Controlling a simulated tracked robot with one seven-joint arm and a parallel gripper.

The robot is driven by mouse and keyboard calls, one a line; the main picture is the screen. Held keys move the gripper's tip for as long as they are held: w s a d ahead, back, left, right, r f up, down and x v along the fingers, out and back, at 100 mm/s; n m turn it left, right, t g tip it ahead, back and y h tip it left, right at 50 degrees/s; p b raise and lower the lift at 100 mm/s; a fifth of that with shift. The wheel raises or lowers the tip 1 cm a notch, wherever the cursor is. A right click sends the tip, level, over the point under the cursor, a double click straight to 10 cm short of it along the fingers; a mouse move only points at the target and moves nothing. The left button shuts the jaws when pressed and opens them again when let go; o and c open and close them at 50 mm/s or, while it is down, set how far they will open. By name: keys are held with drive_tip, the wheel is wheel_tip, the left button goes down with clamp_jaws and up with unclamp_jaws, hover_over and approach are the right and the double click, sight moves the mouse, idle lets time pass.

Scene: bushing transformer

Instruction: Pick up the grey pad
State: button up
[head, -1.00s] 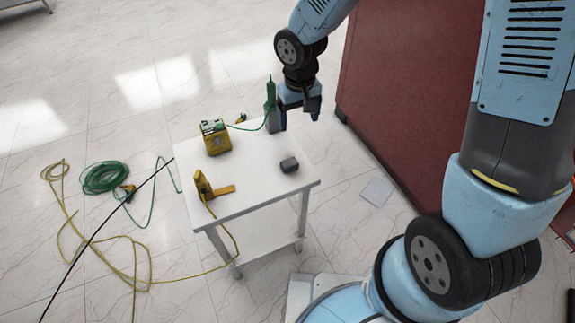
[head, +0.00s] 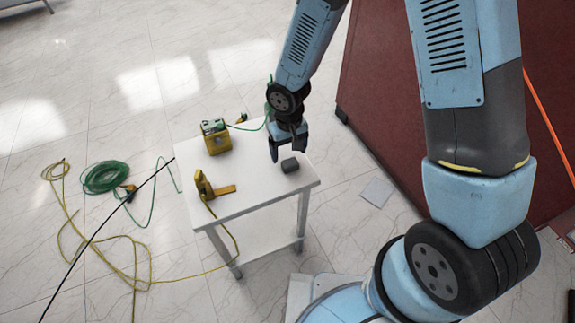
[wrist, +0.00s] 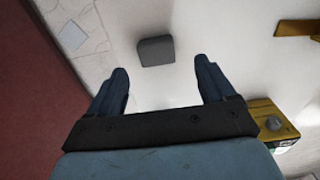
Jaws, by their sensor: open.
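The grey pad (head: 290,165) is a small dark block lying on the white table near its right edge. It also shows in the wrist view (wrist: 156,50), ahead of the fingertips and between their lines. My gripper (head: 288,155) is above the table, close to the pad on its far side. In the wrist view my gripper (wrist: 160,75) has its two fingers wide apart with nothing between them. The pad looks apart from both fingers.
The white table (head: 250,195) also bears a yellow device (head: 215,138) and a yellow tool (head: 205,187) with a cable. A green cable runs behind my gripper. A red cabinet (head: 400,100) stands to the right. The table's front right is clear.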

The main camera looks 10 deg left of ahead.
sight(289, 162)
drive_tip(key=shift+w+d+f, duration=0.1)
drive_tip(key=shift+d+f, duration=0.05)
drive_tip(key=shift+f, duration=2.55)
drive_tip(key=shift+c, duration=0.3)
